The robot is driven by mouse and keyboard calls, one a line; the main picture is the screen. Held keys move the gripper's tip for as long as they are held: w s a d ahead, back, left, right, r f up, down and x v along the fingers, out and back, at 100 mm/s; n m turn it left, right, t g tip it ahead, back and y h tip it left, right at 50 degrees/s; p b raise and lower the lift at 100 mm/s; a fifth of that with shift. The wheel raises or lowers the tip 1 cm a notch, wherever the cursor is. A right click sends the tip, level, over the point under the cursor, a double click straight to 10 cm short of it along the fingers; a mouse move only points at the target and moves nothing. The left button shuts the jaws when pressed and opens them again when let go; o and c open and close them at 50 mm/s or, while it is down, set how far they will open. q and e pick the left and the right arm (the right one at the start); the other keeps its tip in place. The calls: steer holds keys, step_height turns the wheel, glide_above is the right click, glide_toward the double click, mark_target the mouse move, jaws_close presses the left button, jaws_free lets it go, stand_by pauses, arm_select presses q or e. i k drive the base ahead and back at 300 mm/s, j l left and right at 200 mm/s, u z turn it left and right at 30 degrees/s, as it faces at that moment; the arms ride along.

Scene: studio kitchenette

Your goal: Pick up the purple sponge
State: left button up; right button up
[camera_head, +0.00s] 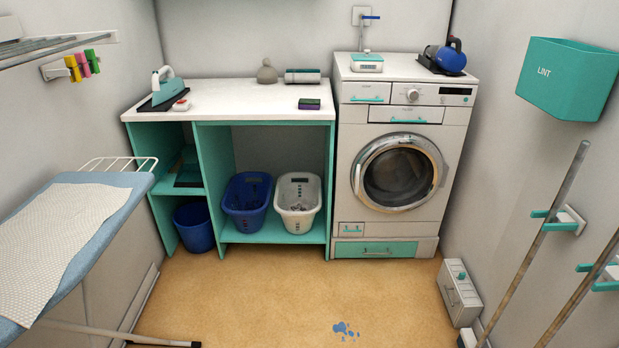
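A small sponge (309,104), purple with a dark green top, lies on the white countertop (237,101) near its front right edge, left of the washing machine. Nothing rests on it. Neither of my grippers shows in the head view.
An iron (164,85), a grey pear-shaped object (267,72) and a cylinder (302,76) stand on the counter. The washing machine (402,150) rises to the right. An ironing board (130,195) is at left.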

mark_target(306, 103)
steer(key=i+u, duration=0.1)
steer(key=i, duration=0.45)
steer(key=i+l, duration=0.15)
steer(key=i, duration=0.35)
steer(key=i+l+u, duration=0.15)
steer(key=i, duration=0.35)
steer(key=i+l+u, duration=0.1)
steer(key=i, duration=0.45)
steer(key=i+l+u, duration=0.1)
steer(key=i, duration=0.4)
steer(key=l, duration=0.1)
